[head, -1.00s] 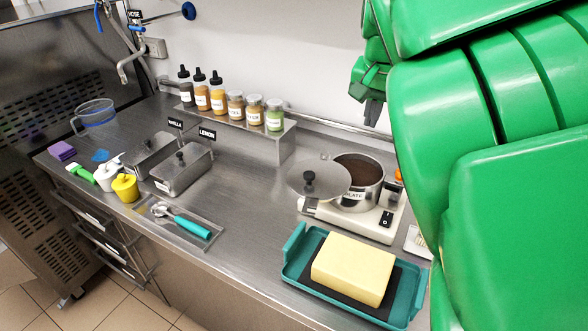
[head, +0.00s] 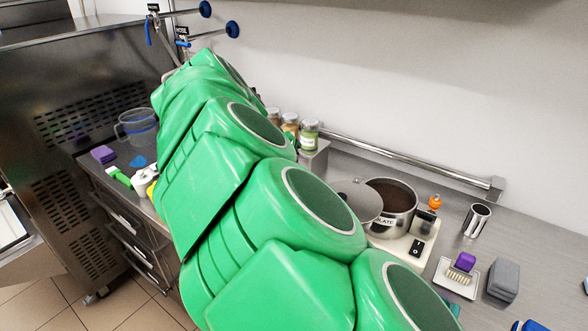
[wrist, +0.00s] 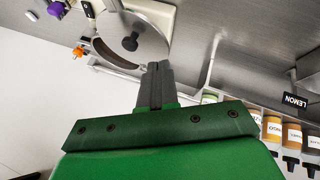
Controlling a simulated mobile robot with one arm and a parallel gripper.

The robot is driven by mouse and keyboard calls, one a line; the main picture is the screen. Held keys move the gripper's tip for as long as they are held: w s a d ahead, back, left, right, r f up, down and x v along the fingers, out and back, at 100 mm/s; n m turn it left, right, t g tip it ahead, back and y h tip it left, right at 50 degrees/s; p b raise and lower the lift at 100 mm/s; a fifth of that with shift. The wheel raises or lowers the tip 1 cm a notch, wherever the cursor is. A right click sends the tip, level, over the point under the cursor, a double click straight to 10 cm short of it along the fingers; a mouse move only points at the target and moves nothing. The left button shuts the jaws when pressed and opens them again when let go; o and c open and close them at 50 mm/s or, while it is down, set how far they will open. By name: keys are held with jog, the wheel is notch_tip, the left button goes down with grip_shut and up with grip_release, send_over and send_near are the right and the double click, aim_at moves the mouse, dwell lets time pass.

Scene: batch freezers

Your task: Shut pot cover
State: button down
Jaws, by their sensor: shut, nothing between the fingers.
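The steel pot (head: 397,208) of dark brown contents stands on a white heating base (head: 412,243). Its round steel cover (head: 364,203) is swung out to the left of the pot, leaving most of the mouth uncovered. My arm hides part of the cover and its knob in the head view. In the wrist view the cover (wrist: 152,40) shows with its black knob (wrist: 130,42), and the pot's rim (wrist: 104,58) curves behind it. My gripper (wrist: 158,66) is shut and empty, appearing close to the cover's edge; I cannot tell if it touches.
Right of the pot are a brush in a white tray (head: 455,278), a metal cup (head: 476,219) and a grey block (head: 503,279). A rail (head: 410,165) runs along the wall.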

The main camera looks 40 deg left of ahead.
jog(key=shift+w+d+f, duration=0.8)
jog(key=shift+d+f, duration=0.1)
jog(key=shift+f, duration=0.15)
jog(key=shift+w+d+f, duration=0.85)
jog(key=shift+d+f, duration=0.1)
jog(key=shift+f, duration=0.05)
jog(key=shift+w+d+f, duration=0.8)
jog(key=shift+d+f, duration=0.1)
jog(key=shift+f, duration=0.15)
jog(key=shift+d, duration=0.2)
